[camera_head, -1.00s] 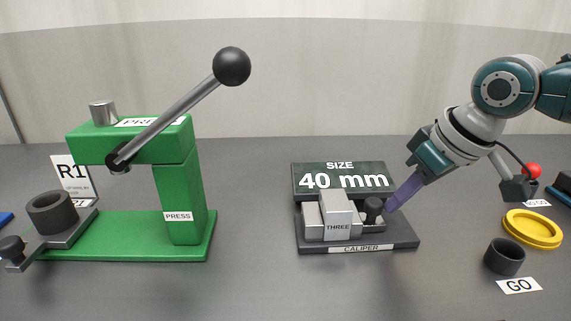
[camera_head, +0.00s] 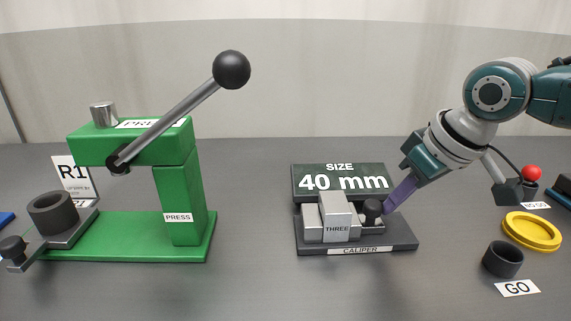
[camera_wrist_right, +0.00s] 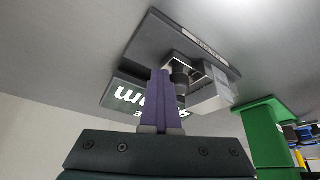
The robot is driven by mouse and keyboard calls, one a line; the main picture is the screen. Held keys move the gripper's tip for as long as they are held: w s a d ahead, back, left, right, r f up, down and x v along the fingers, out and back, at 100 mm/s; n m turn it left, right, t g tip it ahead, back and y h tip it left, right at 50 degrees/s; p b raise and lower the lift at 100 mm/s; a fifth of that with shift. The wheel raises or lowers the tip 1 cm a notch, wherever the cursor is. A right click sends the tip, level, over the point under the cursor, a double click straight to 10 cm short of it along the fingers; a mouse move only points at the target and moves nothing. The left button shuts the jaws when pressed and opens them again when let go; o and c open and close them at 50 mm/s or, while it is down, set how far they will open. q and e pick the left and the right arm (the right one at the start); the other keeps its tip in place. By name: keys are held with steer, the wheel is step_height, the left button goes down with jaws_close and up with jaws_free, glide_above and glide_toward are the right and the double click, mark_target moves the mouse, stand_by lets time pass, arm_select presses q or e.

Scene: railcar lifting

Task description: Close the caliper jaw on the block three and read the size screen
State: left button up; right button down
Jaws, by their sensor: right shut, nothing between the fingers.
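The caliper (camera_head: 405,234) stands on the table at the middle right, with its label on the front. The light grey block three (camera_head: 337,217) stands upright in it between the grey jaws. The size screen (camera_head: 343,181) behind it reads 40 mm. A dark round knob (camera_head: 372,209) sits at the right of the block. My right gripper (camera_head: 389,208) has its purple fingers shut and empty, tips down beside the right side of the knob; I cannot tell whether they touch. The fingers also show in the right wrist view (camera_wrist_right: 161,102), in front of the knob. My left gripper is not in view.
A green press (camera_head: 180,190) with a long ball-ended lever (camera_head: 231,70) stands at the left. A dark ring (camera_head: 53,213) sits at its front. At the right are a dark cup (camera_head: 503,259), a yellow dish (camera_head: 532,231) and a GO label (camera_head: 518,288). The table between press and caliper is clear.

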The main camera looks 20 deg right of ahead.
steer(key=shift+a+r, duration=0.2)
steer(key=shift+a, duration=0.05)
steer(key=shift+d+r+p, duration=0.25)
steer(key=shift+d+p, duration=0.1)
steer(key=shift+p, duration=0.1)
steer(key=shift+s+d+r, duration=0.15)
steer(key=shift+d+r, duration=0.05)
steer(key=shift+d, duration=0.35)
step_height(320, 180, up, 7)
steer(key=p, duration=0.8)
steer(key=shift+f, duration=0.15)
